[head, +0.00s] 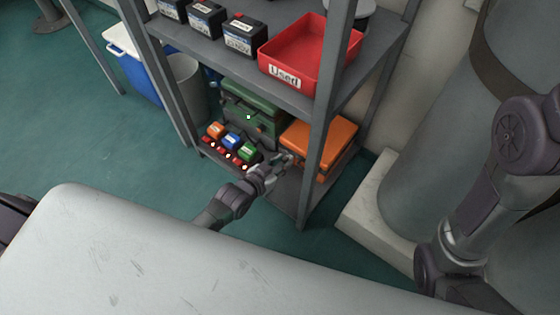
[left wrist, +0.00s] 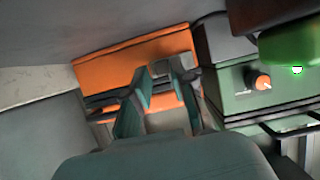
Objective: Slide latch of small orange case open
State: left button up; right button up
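The small orange case (head: 322,136) sits on the lower shelf at its right side, partly hidden behind the shelf's front post. It also shows in the left wrist view (left wrist: 120,66), straight ahead of the fingers. My left gripper (head: 284,160) is at the case's front left side. In the left wrist view my left gripper (left wrist: 164,80) has its fingers apart, with orange showing between them. The latch is hidden or too small to make out, and I cannot tell whether the fingers touch the case. My right gripper is outside the views.
A green case (head: 250,105) stands left of the orange one. Orange, blue and green items in a low rack (head: 232,148) stand before it. The metal post (head: 318,125) rises close to my left gripper. A red bin (head: 310,55) and black batteries sit on the shelf above.

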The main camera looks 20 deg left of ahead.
pick_arm(q)
jog(key=shift+o, duration=1.2)
jog(key=shift+d, duration=0.1)
jog(key=shift+s, duration=0.1)
jog(key=v, duration=1.2)
